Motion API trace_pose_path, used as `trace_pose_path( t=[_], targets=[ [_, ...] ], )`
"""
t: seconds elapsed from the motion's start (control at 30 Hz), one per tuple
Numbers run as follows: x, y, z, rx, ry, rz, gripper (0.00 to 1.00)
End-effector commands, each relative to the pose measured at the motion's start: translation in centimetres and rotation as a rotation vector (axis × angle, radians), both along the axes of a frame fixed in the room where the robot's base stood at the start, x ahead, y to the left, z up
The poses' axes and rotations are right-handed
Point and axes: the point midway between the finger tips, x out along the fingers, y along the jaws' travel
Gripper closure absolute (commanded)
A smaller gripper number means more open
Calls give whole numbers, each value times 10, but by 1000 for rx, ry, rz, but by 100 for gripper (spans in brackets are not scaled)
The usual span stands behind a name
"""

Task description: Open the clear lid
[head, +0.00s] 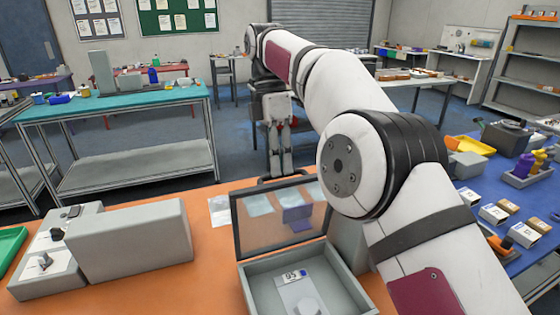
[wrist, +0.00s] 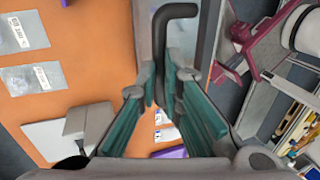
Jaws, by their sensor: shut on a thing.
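The clear lid (head: 262,228) has a dark frame and stands raised, roughly upright, at the back of a grey box (head: 258,269). A dark bent handle (wrist: 178,11) is at the lid's top edge. My gripper (head: 280,172) reaches down to this edge from behind. In the wrist view, my gripper (wrist: 165,88) has its teal-padded fingers around the handle and is shut on it. Inside the box lies a pale item with a printed label (head: 294,276). The box's lower front edge is cut off in the head view.
A grey block-shaped machine (head: 128,242) stands left of the box on the orange table (head: 190,285). Paper sheets (head: 220,208) lie behind the lid. A blue table (head: 480,193) with small boxes and bottles is at right. Orange tabletop between machine and box is clear.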

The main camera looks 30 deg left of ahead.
Motion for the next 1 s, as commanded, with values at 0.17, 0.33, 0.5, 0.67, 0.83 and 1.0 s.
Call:
trace_pose_path(
  t=[0.17,0.33,0.5,0.67,0.83,1.0],
  targets=[
    [0,2,-24,-24,26,6,100],
    [0,2,-22,-23,24,5,69],
    [0,1,-19,-21,21,5,69],
    [0,1,-18,-21,20,4,69],
    [0,0,-17,-19,19,4,69],
    [-1,-3,-15,-10,10,4,69]
  ],
)
